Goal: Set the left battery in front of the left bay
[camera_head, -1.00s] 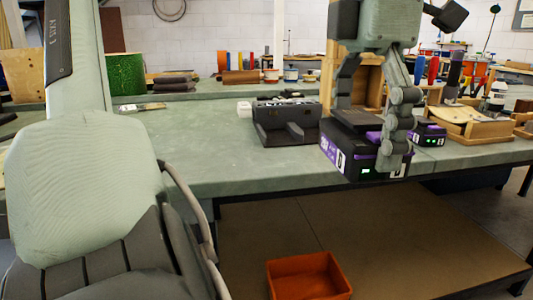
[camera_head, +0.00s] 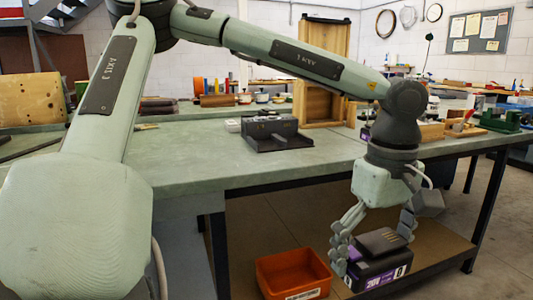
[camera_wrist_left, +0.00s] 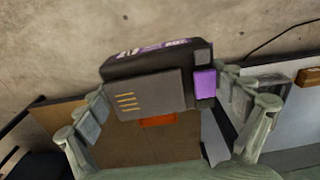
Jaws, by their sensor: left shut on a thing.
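My left gripper (camera_head: 373,248) is shut on a black battery with purple trim (camera_head: 378,270). In the head view it hangs low in front of the bench, below the level of the top. In the left wrist view, the battery (camera_wrist_left: 150,85) sits between the fingers of the gripper (camera_wrist_left: 163,108), its ribbed dark face towards the camera. The dark grey charger with its bays (camera_head: 277,132) stands on the bench top (camera_head: 200,172), up and left of the gripper. A second, purple-marked battery (camera_head: 365,133) shows partly behind my arm. My right gripper is out of view.
An orange bin (camera_head: 292,272) sits low, left of the held battery. A wooden frame (camera_head: 322,70) stands behind the charger, and wooden trays (camera_head: 432,130) lie to the right. The bench top in front of the charger is clear.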

